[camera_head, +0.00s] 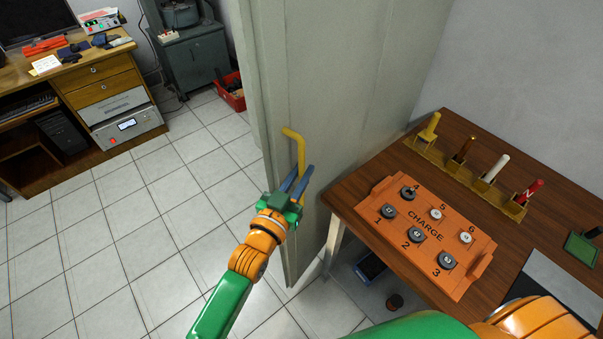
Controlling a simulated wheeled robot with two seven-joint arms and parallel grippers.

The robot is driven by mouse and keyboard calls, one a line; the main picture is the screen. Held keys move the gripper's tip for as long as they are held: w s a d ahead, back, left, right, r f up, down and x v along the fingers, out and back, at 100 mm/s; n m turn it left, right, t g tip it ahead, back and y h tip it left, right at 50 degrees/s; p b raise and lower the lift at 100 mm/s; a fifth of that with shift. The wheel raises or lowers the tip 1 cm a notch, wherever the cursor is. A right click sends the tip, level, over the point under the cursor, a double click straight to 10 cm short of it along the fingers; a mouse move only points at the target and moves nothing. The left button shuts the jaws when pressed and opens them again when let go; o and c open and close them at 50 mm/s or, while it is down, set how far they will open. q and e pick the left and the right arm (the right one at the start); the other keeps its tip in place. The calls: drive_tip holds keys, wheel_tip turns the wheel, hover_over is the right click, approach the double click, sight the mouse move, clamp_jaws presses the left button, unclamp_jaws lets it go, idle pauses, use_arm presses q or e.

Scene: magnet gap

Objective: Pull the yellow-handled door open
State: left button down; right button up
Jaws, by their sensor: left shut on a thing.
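The tall pale grey door (330,75) stands upright in the middle of the head view. Its yellow handle (297,144) is a bent bar on the face near the left edge. My left gripper (304,178) is shut on the lower part of the handle, with its blue fingers around the bar. The fingers hide that lower part. The door's left edge shows, with open floor and another part of the room to its left. My right gripper is out of view; only part of my right arm shows at the bottom right.
A wooden table (458,145) stands close on the right, with an orange CHARGE tray (400,230) and a rack (450,172) of coloured rods. A desk (90,75), a grey cabinet (195,58) and a red crate (232,92) stand at the back left. The tiled floor (130,220) at left is clear.

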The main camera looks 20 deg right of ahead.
use_arm(q)
drive_tip(key=shift+s+d, duration=0.3)
drive_tip(key=shift+d, duration=0.05)
drive_tip(key=c, duration=1.1)
unclamp_jaws()
drive_tip(key=shift+c, duration=0.2)
drive_tip(key=v, duration=0.7)
